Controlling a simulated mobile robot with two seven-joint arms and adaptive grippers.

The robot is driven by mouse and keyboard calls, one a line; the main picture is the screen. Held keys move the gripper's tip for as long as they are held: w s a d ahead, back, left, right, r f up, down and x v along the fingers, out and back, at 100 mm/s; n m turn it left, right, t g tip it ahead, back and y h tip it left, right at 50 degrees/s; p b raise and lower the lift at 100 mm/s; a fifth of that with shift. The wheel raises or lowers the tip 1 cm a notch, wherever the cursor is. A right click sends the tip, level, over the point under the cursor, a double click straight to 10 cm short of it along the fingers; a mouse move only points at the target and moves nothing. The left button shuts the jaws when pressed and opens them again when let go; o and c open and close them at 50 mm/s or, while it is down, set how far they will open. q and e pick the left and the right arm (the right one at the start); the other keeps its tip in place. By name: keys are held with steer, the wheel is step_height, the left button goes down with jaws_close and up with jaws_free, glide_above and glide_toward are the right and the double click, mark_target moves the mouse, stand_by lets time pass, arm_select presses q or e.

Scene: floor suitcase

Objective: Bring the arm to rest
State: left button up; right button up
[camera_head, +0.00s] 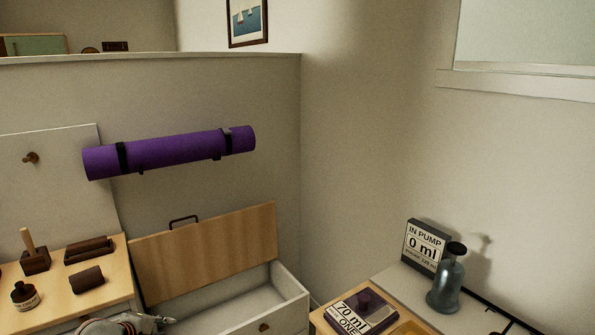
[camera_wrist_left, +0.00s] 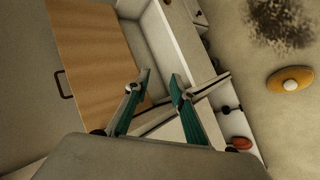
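My left arm shows at the bottom edge of the head view, with part of its gripper (camera_head: 155,321) in front of the workbench and the open chest; most of it is cut off. In the left wrist view the two green fingers of the left gripper (camera_wrist_left: 161,83) stand apart with nothing between them. Beyond them are the open white chest (camera_wrist_left: 170,45) and its raised wooden lid (camera_wrist_left: 92,50). In the head view the chest (camera_head: 292,288) stands open with its lid (camera_head: 205,250) leaning back. My right gripper is not in view.
A wooden-topped bench (camera_head: 115,270) at left holds a bottle (camera_head: 25,296) and dark wooden blocks. A purple rolled mat (camera_head: 170,152) hangs on the wall. At right stand a pump bottle (camera_head: 446,285), a sign (camera_head: 425,246) and a labelled box (camera_head: 362,312).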

arm_select(q)
steer(key=s+d+f+m, duration=0.4)
steer(key=s, duration=0.4)
steer(key=s+d+f+m+t, duration=0.1)
steer(key=s+d+f+m, duration=0.3)
steer(key=s, duration=0.4)
steer(key=s+d+f+m, duration=0.3)
steer(key=s+f+m, duration=0.15)
steer(key=s, duration=0.35)
steer(key=s+d+r+m, duration=0.3)
steer(key=s+d+m, duration=0.3)
steer(key=s, duration=0.4)
steer(key=shift+d+r+m+t+h, duration=0.2)
steer(key=shift+d+m+t+h, duration=0.1)
steer(key=shift+d+m, duration=0.15)
steer(key=shift+s+a, duration=0.1)
steer(key=shift+a, duration=0.05)
